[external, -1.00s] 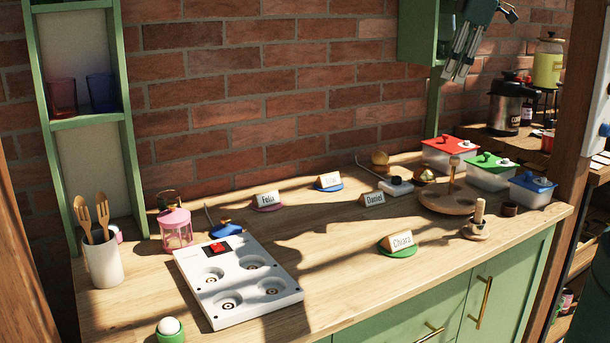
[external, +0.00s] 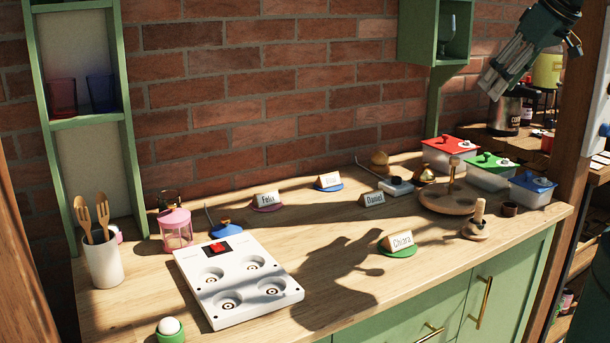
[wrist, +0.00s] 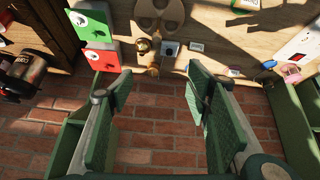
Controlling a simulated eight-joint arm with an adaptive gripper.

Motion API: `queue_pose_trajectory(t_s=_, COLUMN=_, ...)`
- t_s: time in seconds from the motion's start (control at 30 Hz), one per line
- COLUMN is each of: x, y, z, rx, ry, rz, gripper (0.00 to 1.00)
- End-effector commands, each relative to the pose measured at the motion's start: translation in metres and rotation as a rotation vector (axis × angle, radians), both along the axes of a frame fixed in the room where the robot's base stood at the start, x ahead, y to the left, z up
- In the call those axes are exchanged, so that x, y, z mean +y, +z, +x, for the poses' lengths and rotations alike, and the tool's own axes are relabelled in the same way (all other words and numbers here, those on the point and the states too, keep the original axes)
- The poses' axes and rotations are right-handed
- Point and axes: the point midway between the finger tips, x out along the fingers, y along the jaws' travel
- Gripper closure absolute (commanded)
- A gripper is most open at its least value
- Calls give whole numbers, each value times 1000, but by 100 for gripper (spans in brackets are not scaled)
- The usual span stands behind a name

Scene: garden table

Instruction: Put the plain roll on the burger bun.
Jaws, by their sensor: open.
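I cannot make out a plain roll or a burger bun for certain. A small round brown thing (external: 380,158) sits at the back of the table near the wall, and a golden dome-shaped thing (external: 425,174) stands to its right. They look too small to identify. My gripper (external: 488,92) hangs high at the upper right, above the table and well clear of it. In the wrist view my gripper (wrist: 159,74) has its two fingers wide apart, with nothing held between them.
Lidded boxes with red (external: 452,147), green (external: 490,161) and blue (external: 532,181) lids stand at the right, beside a round wooden stand (external: 447,204). A white hob-like panel (external: 238,282) and a pink lantern (external: 176,229) are at the left. Name cards stand mid-table. The front middle is bare.

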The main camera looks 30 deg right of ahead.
Motion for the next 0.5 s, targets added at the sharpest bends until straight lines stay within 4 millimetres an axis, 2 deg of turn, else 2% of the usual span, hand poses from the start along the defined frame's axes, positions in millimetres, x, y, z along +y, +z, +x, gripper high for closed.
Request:
queue_pose_trajectory(t_s=0.2, x=1, y=-7, z=-16, rx=-23, ry=-61, rz=46, gripper=51)
queue_pose_trajectory(t_s=0.5, x=1, y=-8, z=-18, rx=-28, ry=-75, rz=57, gripper=51)
